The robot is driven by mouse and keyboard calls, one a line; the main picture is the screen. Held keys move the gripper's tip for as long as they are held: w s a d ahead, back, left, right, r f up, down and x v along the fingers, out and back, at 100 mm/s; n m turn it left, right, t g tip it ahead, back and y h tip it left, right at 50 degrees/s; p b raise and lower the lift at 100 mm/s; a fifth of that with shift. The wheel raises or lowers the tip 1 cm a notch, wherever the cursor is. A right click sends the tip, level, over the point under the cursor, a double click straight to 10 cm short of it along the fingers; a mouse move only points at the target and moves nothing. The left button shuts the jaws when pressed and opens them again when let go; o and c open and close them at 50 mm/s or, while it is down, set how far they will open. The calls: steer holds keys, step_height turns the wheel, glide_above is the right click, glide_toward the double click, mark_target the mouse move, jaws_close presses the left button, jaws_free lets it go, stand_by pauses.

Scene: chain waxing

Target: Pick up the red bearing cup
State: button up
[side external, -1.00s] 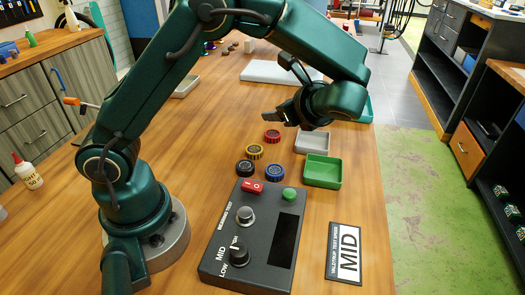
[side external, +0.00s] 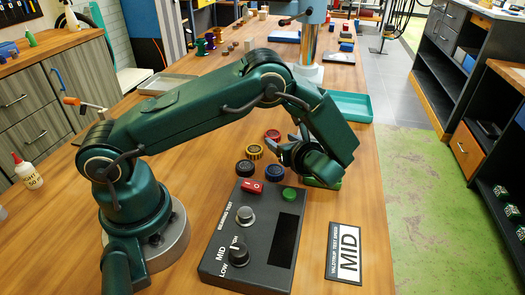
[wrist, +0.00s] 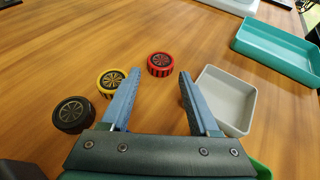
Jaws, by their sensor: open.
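The red bearing cup (side external: 272,136) stands on the wooden table at the far end of a small group of cups. In the wrist view the red cup (wrist: 160,65) lies just beyond my fingertips, in line with the gap between them. My gripper (wrist: 159,75) is open and empty, its two blue-grey fingers spread to either side of that line. In the side view my gripper (side external: 286,150) is low, to the right of the cups and on the near side of the red one. It does not visibly touch the red cup.
Yellow (side external: 255,152), black (side external: 245,168) and blue (side external: 274,172) cups stand close by. A grey tray (wrist: 228,98) lies right of my fingers. A green tray (side external: 322,184) is mostly hidden by my wrist. The control box (side external: 262,235) is in front; a teal tray (wrist: 278,50) lies farther off.

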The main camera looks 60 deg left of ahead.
mark_target(275, 136)
steer(key=x, duration=0.5)
steer(key=shift+w+a+f, duration=0.1)
steer(key=shift+f, duration=0.1)
jaws_close()
steer(key=shift+r, duration=0.1)
